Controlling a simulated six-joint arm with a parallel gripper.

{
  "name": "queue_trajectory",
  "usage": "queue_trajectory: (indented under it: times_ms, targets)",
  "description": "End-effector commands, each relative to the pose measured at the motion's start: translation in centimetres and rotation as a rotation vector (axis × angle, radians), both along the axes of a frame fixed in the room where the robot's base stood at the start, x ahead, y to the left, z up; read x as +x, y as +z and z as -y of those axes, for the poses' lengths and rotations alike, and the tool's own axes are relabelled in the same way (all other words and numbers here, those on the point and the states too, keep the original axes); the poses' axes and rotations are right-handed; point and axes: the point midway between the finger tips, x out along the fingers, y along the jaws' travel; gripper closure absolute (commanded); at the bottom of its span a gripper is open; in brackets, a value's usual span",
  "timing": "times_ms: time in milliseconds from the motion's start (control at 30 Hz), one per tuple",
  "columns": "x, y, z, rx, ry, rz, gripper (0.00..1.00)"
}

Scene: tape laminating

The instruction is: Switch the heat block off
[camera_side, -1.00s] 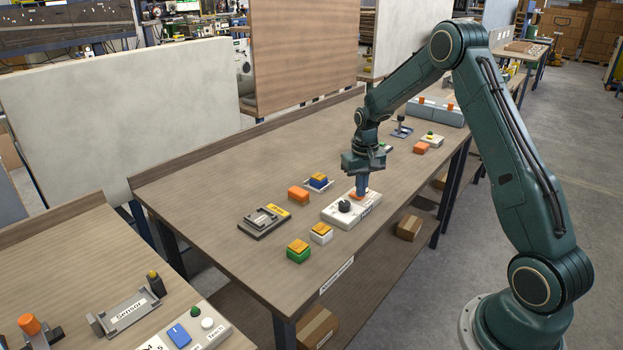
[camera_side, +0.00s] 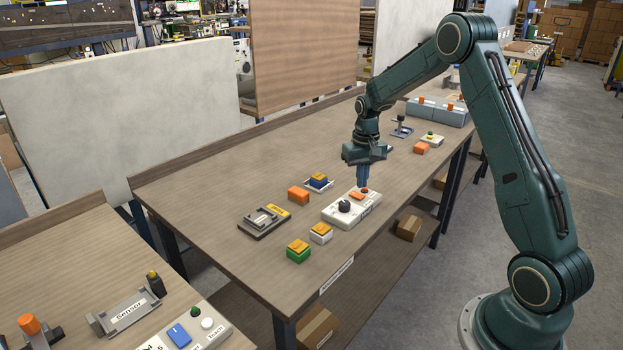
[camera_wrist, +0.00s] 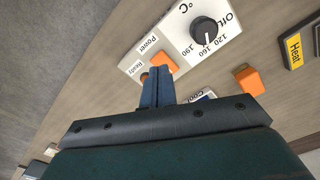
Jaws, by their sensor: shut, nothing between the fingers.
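A white control box (camera_side: 338,210) with a black dial (camera_side: 344,206) stands near the table's front edge. An orange switch (camera_side: 357,195) and a small red round part (camera_side: 365,189) are on its right end. My gripper (camera_side: 362,184) is shut and empty, pointing down just above the switch. In the wrist view the fingertips (camera_wrist: 157,72) are beside the orange switch (camera_wrist: 163,62), overlapping its edge; I cannot tell whether they touch. The labels "Power" and "Ready" show there, and the dial (camera_wrist: 204,31) has a temperature scale. A dark fixture (camera_side: 256,226) carries a yellow plate labelled "Heat" (camera_wrist: 295,50).
An orange block (camera_side: 298,194) and a blue-and-yellow block (camera_side: 319,181) on a tray lie behind the box. Green (camera_side: 298,252) and white (camera_side: 320,234) blocks with yellow tops stand to its left.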

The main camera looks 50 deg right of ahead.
Motion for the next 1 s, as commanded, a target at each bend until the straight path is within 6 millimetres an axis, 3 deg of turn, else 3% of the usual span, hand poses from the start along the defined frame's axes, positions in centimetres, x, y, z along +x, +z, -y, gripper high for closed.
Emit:
queue_trajectory:
  times_ms: [600, 1000]
  targets:
    - [0.0, 3.5, 0.0, -0.001, 0.000, 0.001, 1.00]
    - [0.0, 3.9, 0.0, -0.001, 0.000, 0.001, 1.00]
